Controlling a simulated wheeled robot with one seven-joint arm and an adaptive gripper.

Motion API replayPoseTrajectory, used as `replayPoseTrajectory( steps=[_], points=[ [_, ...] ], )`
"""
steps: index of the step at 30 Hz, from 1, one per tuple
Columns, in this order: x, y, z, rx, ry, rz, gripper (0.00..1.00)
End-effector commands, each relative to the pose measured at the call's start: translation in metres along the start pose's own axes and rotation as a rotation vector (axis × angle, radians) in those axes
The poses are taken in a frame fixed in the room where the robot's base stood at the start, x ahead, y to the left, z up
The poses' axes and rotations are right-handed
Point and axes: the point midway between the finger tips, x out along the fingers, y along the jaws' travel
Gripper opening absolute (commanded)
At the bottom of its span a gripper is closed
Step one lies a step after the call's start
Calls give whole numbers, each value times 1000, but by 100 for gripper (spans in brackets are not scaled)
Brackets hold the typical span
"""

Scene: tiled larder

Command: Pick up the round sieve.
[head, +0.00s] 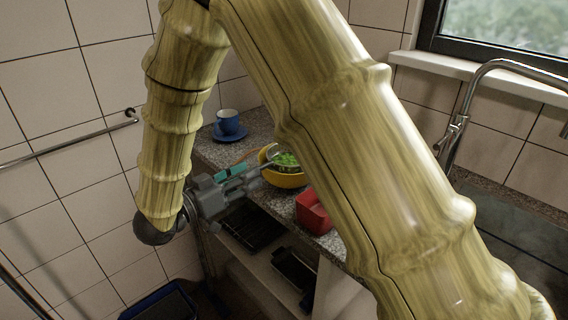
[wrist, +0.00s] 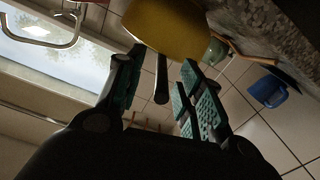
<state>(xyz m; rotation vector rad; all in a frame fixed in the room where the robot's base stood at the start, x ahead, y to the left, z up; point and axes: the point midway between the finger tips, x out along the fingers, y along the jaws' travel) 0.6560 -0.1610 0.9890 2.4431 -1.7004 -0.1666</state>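The bowl (wrist: 170,25) hides most of the sieve there.
A red container (head: 312,213) stands right of the bowl. Dark trays (head: 252,227) lie on a shelf below. A tap (head: 463,108) and window are at right.

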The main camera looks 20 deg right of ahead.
Motion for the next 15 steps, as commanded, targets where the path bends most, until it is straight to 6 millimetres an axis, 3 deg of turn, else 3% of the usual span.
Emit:
replayPoseTrajectory(
  steps=[7,15],
  points=[
    [30,-3,-1,0,0,0,37],
    [35,-3,-1,0,1,-2,37]
  ],
)
